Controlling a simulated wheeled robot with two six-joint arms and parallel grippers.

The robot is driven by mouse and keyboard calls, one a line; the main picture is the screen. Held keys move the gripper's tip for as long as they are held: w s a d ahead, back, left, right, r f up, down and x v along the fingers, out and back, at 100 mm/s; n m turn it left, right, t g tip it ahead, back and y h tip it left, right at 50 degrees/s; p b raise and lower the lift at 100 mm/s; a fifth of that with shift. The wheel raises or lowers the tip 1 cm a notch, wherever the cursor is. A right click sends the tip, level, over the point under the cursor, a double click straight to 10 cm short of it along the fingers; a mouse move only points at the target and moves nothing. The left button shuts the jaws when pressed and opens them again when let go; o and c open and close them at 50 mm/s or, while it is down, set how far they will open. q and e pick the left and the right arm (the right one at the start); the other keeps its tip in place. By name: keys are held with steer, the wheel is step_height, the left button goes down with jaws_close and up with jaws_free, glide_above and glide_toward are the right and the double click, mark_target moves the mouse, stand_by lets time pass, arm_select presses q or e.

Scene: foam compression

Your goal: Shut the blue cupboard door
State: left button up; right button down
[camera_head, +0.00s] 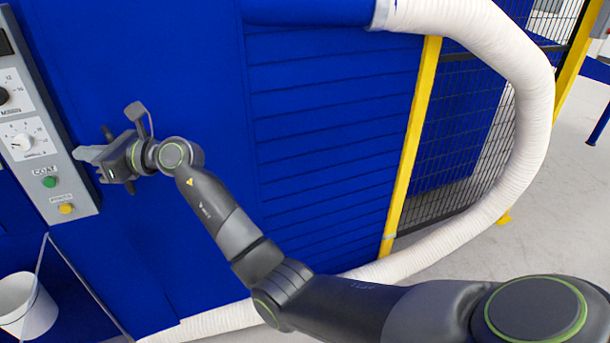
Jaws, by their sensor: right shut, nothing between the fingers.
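A large smooth blue panel (185,75) stands upright behind my right arm. I cannot tell for certain whether it is the cupboard door or a fixed wall, and no handle or hinge shows on it. My right gripper (88,154) is shut and empty. It points left in front of the blue panel, with its fingertips close to the right edge of a grey control panel (72,195). I cannot tell whether it touches anything. My left gripper is not in view.
The control panel has dials, a green button (49,182) and a yellow button (66,209). A white bucket (28,305) is at lower left. A thick white hose (535,110) curves along the right. A yellow post (412,140) and black mesh fence stand behind it. Grey floor is open at right.

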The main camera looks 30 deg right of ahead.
steer(key=shift+m+t+h, duration=0.5)
steer(key=shift+t, duration=0.1)
steer(key=w+b, duration=0.1)
steer(key=w, duration=0.1)
steer(key=w+b, duration=0.1)
steer(key=w, duration=0.1)
steer(key=w+a, duration=0.1)
steer(key=w, duration=0.2)
steer(key=shift+w+a+f+b, duration=0.1)
steer(key=shift+b, duration=0.3)
steer(key=shift+w+m+t+h+b, duration=0.3)
steer(key=shift+w+t+b, duration=0.1)
steer(key=shift+w, duration=0.6)
